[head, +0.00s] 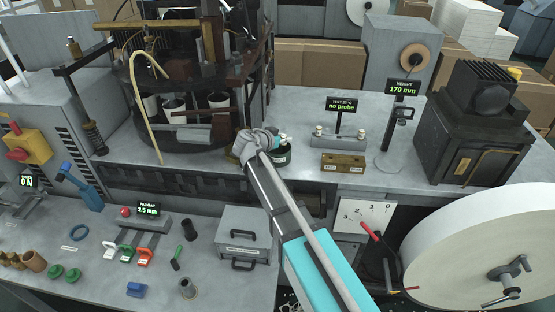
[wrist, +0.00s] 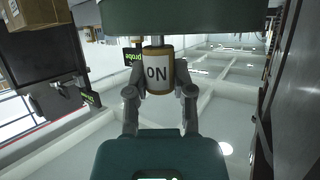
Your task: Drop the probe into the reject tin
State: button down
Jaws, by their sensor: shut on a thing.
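My gripper (head: 258,142) is over the back bench, just left of a dark round tin (head: 283,158) with white and teal things at its top. I take this for the reject tin; its label is too small to read. In the wrist view my gripper (wrist: 160,92) is shut on the probe (wrist: 157,72), a short cylinder with brass-coloured ends and a white label with dark letters. A thin rod leaves its far end. A dark green body (wrist: 185,18) crosses the top of that view; I cannot tell what it is. The probe is hidden in the head view.
A round machine (head: 180,130) stands close left of my gripper. Right of the tin are the test stand (head: 340,135) reading "no probe", a brass block (head: 343,163) and the height gauge (head: 390,160). A grey box (head: 243,230) sits on the lower bench.

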jog(key=shift+f+b, duration=0.45)
jog(key=shift+f, duration=0.25)
jog(key=shift+c, duration=2)
grip_release()
